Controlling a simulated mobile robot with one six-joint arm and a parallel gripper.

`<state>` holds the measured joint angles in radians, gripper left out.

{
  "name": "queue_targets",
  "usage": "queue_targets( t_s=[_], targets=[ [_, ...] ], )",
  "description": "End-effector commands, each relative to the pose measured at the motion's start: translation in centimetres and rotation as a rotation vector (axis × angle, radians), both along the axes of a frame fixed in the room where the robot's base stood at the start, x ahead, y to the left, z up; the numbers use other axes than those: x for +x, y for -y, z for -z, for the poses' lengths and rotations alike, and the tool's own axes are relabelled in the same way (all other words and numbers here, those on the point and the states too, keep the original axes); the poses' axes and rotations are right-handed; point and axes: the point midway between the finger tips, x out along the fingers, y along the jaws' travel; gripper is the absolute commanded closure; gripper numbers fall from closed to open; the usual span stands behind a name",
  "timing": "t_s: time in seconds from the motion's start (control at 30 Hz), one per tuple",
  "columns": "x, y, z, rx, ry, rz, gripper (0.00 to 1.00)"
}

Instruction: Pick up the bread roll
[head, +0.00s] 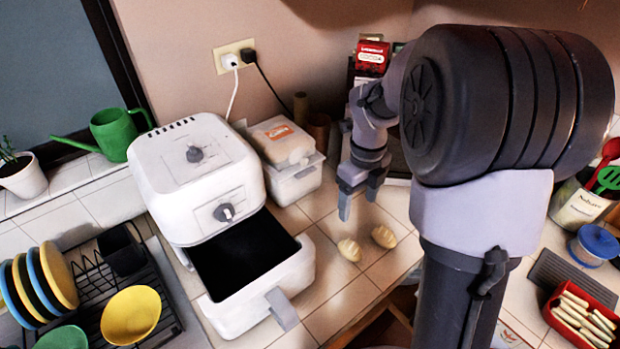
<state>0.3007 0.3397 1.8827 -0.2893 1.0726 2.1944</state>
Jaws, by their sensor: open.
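Two small pale yellow bread rolls lie on the tiled counter near its front edge in the head view. The left bread roll (349,249) and the right bread roll (383,237) lie close together with a small gap between them. My gripper (357,207) points down over the counter, behind and above the rolls in the picture. It is open and empty, and its fingers do not touch either roll. Its exact height over the counter is hard to tell.
A white air fryer (195,170) stands left of the rolls, its drawer (300,268) pulled out. A white container (293,180) stands behind. A dish rack (172,322) with plates and bowls is at the left. A red tray of fries (556,319) is at the right.

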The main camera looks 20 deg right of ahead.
Motion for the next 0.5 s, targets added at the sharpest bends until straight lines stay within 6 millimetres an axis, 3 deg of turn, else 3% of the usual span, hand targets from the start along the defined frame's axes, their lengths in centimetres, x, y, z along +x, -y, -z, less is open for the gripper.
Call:
queue_targets(
  t_s=[0.3,0.5],
  targets=[
    [-0.2,-0.1,9.5,0.003,-0.007,0.012,0.31],
    [-0.1,-0.1,12.2,0.001,-0.004,0.01,0.31]
  ],
)
